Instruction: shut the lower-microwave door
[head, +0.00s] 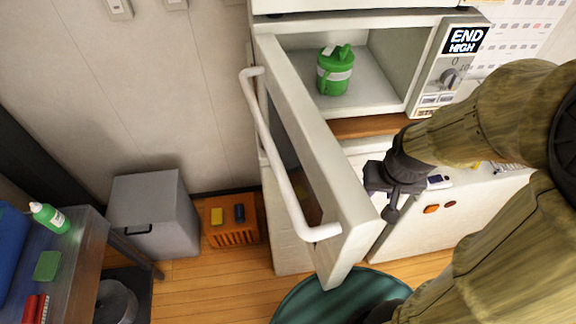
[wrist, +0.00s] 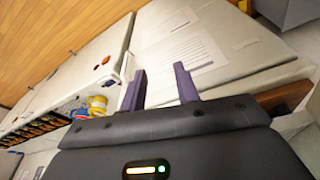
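The lower-microwave door (head: 312,150) stands wide open in the head view, swung out toward me from its left side. Its white bar handle (head: 275,155) is on the outer left face. The lower microwave (head: 385,65) is open, and a green lidded cup (head: 335,70) with a white band stands inside. My gripper (head: 378,195) is to the right of the door's free end, on its inner side; I cannot tell if it touches. In the wrist view my gripper's two fingers (wrist: 160,88) are apart with nothing between them.
A dark green round bin (head: 300,305) stands on the floor below the door. A grey box (head: 155,215) and an orange basket (head: 232,230) stand by the wall at left. A metal table (head: 85,260) is at far left. Floor shows between them.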

